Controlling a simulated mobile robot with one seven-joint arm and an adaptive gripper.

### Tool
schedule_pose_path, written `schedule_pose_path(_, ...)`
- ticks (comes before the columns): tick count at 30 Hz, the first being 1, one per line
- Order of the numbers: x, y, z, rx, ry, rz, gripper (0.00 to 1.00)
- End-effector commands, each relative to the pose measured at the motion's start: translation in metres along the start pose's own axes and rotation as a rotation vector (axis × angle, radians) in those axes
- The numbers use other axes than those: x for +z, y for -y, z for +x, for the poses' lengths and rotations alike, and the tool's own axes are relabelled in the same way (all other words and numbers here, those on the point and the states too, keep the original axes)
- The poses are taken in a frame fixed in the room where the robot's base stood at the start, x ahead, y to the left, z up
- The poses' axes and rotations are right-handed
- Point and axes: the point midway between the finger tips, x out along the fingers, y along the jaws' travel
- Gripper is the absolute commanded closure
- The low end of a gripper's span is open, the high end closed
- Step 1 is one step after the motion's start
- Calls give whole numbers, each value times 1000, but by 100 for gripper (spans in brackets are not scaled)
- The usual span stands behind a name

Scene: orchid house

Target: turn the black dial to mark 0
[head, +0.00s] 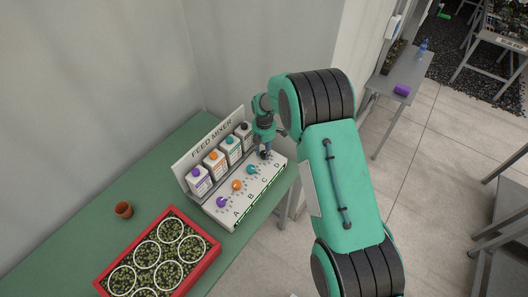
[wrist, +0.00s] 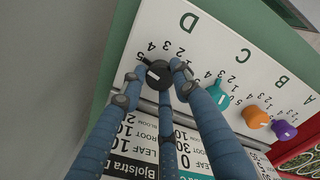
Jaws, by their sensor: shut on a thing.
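The black dial (wrist: 158,75) sits on the sloping white panel by the letter D. In the wrist view, a narrow black tip juts from it toward the upper left, near marks 4 and 5; its exact reading is hard to tell. My gripper (wrist: 155,82) is shut on the dial, its blue fingers around it. The near fingers and the dial cover part of the scale, and I cannot make out mark 0. In the head view, my gripper (head: 265,147) reaches down onto the dial (head: 265,155) at the panel's right end.
Teal (head: 252,170), orange (head: 237,185) and purple (head: 222,202) dials sit left of the black one on the feed mixer. Several bottles (head: 214,162) stand behind them.

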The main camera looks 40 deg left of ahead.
Motion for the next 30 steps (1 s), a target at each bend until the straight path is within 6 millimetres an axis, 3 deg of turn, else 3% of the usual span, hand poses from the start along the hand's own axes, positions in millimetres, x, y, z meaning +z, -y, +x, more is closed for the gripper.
schedule_pose_path(11,0,0,1,1,0,187,96)
schedule_pose_path(30,0,-1,0,2,0,776,96)
